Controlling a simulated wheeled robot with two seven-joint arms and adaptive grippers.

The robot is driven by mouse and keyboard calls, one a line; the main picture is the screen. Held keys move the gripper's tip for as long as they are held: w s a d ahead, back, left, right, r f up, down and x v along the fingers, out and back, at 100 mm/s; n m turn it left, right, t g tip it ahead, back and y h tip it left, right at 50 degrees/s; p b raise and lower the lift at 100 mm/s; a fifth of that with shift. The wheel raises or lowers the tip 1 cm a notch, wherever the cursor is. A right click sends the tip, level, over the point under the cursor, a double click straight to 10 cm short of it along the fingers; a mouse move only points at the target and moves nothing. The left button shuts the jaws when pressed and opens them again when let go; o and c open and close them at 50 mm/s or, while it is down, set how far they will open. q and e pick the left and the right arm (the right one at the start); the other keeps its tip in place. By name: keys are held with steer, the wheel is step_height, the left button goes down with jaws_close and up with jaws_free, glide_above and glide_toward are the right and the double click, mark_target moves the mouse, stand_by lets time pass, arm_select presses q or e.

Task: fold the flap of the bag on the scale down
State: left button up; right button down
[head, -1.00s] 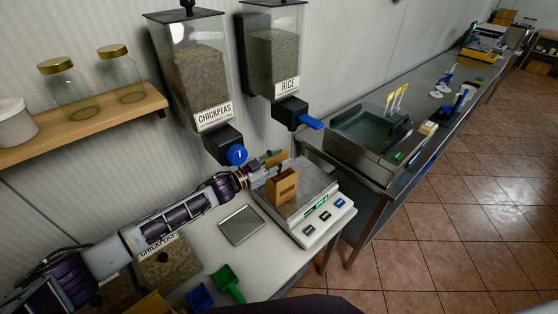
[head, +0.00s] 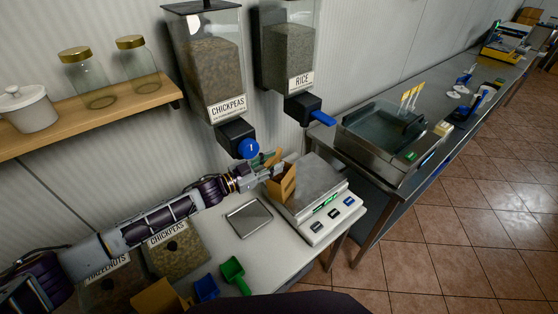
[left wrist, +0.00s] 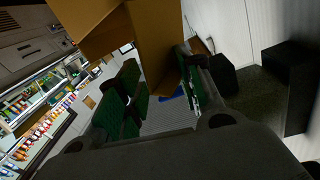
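The brown paper bag (head: 284,184) is at the left edge of the scale (head: 318,182) and looks tilted. Its top is open, with a flap (head: 273,158) standing up beside my left gripper. My left gripper (head: 266,171) is at the bag's upper left side. In the left wrist view, its green-padded fingers (left wrist: 160,98) are spread apart. A brown panel of the bag (left wrist: 152,45) reaches down between them, not visibly pinched from both sides. Whether a finger touches the bag is unclear. The bag's inside is hidden. My right gripper is not in view.
Chickpeas (head: 210,70) and rice (head: 289,50) dispensers hang above, the chickpeas spout with its blue knob (head: 249,148) close over my left gripper. A metal tray (head: 248,217), green scoop (head: 234,274) and blue scoop (head: 206,288) lie on the counter.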

arm_select(q)
steer(key=shift+v, duration=2.4)
steer(key=shift+s+a, duration=0.1)
steer(key=shift+a, duration=0.05)
